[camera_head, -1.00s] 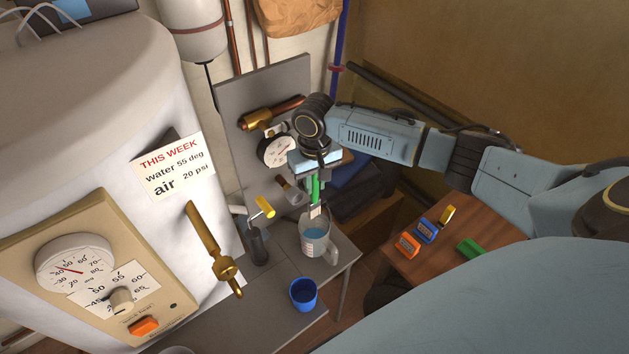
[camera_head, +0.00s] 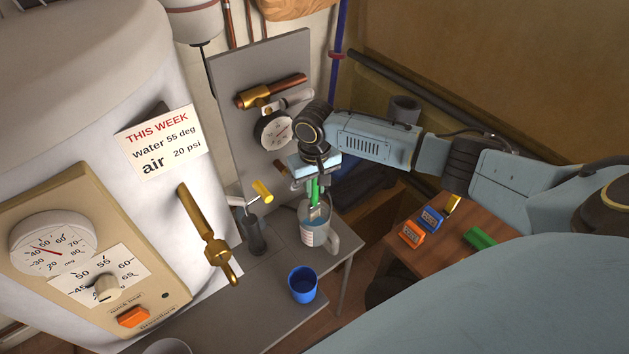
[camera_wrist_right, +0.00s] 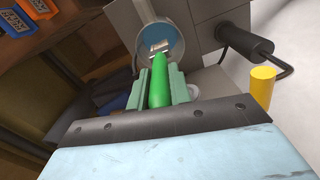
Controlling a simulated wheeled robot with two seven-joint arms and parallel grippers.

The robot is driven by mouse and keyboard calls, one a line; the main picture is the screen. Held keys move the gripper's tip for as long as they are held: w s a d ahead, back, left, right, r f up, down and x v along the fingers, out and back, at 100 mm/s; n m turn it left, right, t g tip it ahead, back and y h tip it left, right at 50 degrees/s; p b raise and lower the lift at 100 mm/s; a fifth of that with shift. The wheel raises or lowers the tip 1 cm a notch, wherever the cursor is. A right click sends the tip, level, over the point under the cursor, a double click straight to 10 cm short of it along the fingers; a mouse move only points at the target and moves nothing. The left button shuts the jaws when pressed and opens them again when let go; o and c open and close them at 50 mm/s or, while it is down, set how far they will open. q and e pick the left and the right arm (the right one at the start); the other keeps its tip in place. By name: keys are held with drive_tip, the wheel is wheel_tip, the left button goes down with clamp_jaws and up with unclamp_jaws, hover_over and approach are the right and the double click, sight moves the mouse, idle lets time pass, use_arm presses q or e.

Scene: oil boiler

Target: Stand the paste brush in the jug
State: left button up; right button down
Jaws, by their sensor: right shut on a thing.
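The paste brush (camera_head: 315,189) has a green handle and hangs bristle end down. My right gripper (camera_head: 314,180) is shut on its handle, above the jug. The jug (camera_head: 309,236) is clear grey with a handle on its right and blue liquid inside; it stands on the grey bench. The brush's lower end shows at the jug's mouth in the head view. In the right wrist view the green handle (camera_wrist_right: 160,82) lies between the fingers (camera_wrist_right: 162,85), and the brush head overlaps the jug's opening (camera_wrist_right: 172,32). How deep it sits I cannot tell. My left gripper is out of view.
A blue cup (camera_head: 302,285) stands in front of the jug on the bench (camera_head: 225,320). A dark hand pump with a yellow handle (camera_head: 262,191) stands left of the jug. The boiler's brass lever (camera_head: 208,235) juts out at left. Coloured blocks lie on the wooden table (camera_head: 455,240).

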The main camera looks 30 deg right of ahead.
sight(315, 196)
drive_tip(key=shift+f+b, duration=0.75)
drive_tip(key=shift+f, duration=1.2)
drive_tip(key=c, duration=1.2)
unclamp_jaws()
wheel_tip(315, 196, up, 13)
drive_tip(key=shift+r+p, duration=0.2)
drive_tip(key=shift+p, duration=0.2)
